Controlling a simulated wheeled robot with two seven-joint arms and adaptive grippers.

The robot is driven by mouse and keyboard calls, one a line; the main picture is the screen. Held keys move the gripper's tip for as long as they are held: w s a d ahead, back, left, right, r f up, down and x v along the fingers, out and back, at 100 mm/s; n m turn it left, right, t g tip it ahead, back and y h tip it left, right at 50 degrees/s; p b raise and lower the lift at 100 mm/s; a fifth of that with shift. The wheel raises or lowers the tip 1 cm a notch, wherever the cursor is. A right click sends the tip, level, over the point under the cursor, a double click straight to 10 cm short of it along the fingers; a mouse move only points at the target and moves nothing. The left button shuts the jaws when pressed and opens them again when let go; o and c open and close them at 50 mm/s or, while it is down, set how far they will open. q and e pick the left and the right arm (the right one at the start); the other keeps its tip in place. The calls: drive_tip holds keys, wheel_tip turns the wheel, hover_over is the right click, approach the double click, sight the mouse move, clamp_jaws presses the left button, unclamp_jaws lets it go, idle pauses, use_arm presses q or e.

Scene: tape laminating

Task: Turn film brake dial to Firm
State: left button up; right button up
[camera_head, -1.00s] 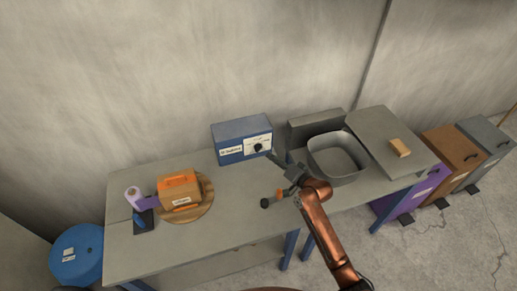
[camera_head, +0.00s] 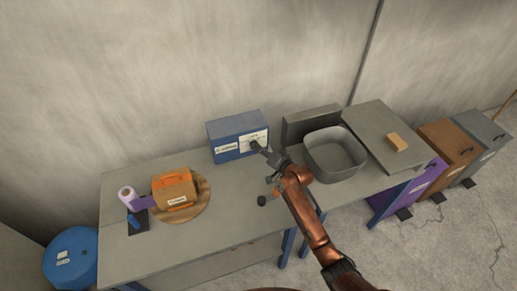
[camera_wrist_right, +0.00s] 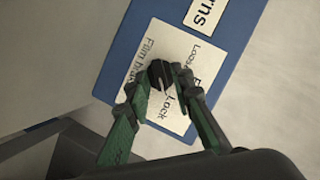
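The film brake dial (camera_head: 255,146) is a small dark knob on the white label of a blue box (camera_head: 238,147) at the back of the table. In the right wrist view the dial (camera_wrist_right: 160,75) sits between the fingertips of my right gripper (camera_wrist_right: 160,80). The fingers stand apart, one on each side; a narrow gap seems to show at the left finger. The label reads "Film brake", "Loose" and "Lock"; another word starting with F is partly hidden. A pale line marks the dial, but its exact setting is unclear. My left gripper is not in view.
An orange box (camera_head: 174,188) on a round wooden board (camera_head: 203,200), a purple film roll (camera_head: 127,194) and a blue-handled tool (camera_head: 134,221) lie at left. A grey basin (camera_head: 335,153) stands right of my arm. A small black-ended item (camera_head: 262,200) lies near my arm.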

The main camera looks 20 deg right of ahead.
clamp_jaws()
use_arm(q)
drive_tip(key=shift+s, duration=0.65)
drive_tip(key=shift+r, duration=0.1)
use_arm(e)
drive_tip(key=shift+r+n+p, duration=0.2)
drive_tip(key=shift+n+p, duration=0.1)
drive_tip(key=shift+p, duration=0.4)
drive_tip(key=n+p, duration=0.1)
drive_tip(key=p, duration=0.1)
drive_tip(key=n+h+p, duration=0.1)
drive_tip(key=p, duration=0.1)
drive_tip(key=n+h+p, duration=0.1)
drive_tip(key=p, duration=0.1)
drive_tip(key=shift+a+r+g+p, duration=0.25)
drive_tip(key=shift+a+g+p, duration=0.05)
drive_tip(key=shift+p, duration=0.05)
drive_tip(key=shift+a+f+n+h+p, duration=0.1)
drive_tip(key=shift+f+n+h+p, duration=0.05)
drive_tip(key=shift+n+h+p, duration=0.65)
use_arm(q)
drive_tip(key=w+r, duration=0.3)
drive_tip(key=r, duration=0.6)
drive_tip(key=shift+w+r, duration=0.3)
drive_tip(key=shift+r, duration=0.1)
use_arm(e)
drive_tip(key=shift+f+n+h, duration=0.1)
drive_tip(key=shift+n+h, duration=0.3)
drive_tip(key=shift+n, duration=0.4)
